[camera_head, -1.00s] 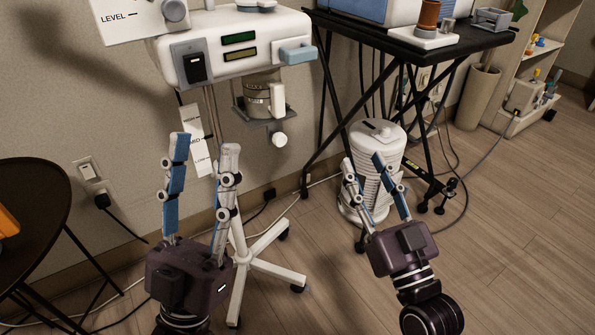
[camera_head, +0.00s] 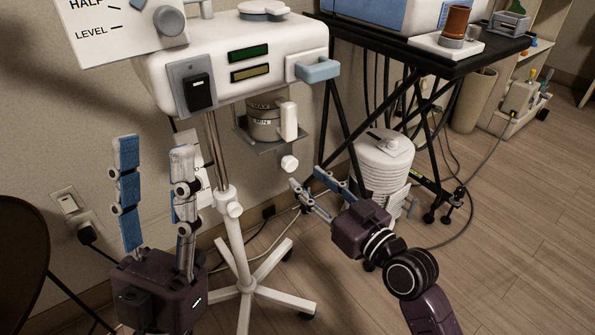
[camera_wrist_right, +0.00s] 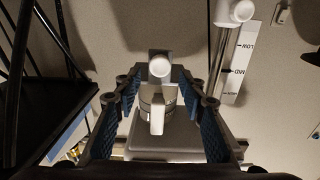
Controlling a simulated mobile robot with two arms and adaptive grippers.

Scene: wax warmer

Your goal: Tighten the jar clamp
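A grey jar (camera_head: 262,118) marked MAX and MIN sits in a holder (camera_head: 262,142) under the white warmer unit, with a white handle-like part (camera_head: 289,121) at its side. A white round knob (camera_head: 289,163) sticks out below the holder. I take it for the clamp knob; it also shows in the right wrist view (camera_wrist_right: 159,68). My right gripper (camera_head: 308,181) is open and empty, below and right of the knob, its fingers pointing left. In its wrist view the knob appears between the fingers, apart from them. My left gripper (camera_head: 154,147) is open and empty, upright left of the stand pole.
The warmer's pole (camera_head: 221,150) rises from a white wheeled base (camera_head: 250,288). A black table (camera_head: 470,58) with crossed legs stands right of it, a white ribbed canister (camera_head: 380,160) beneath. A dark round table (camera_head: 20,245) is at left. Open floor lies at right.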

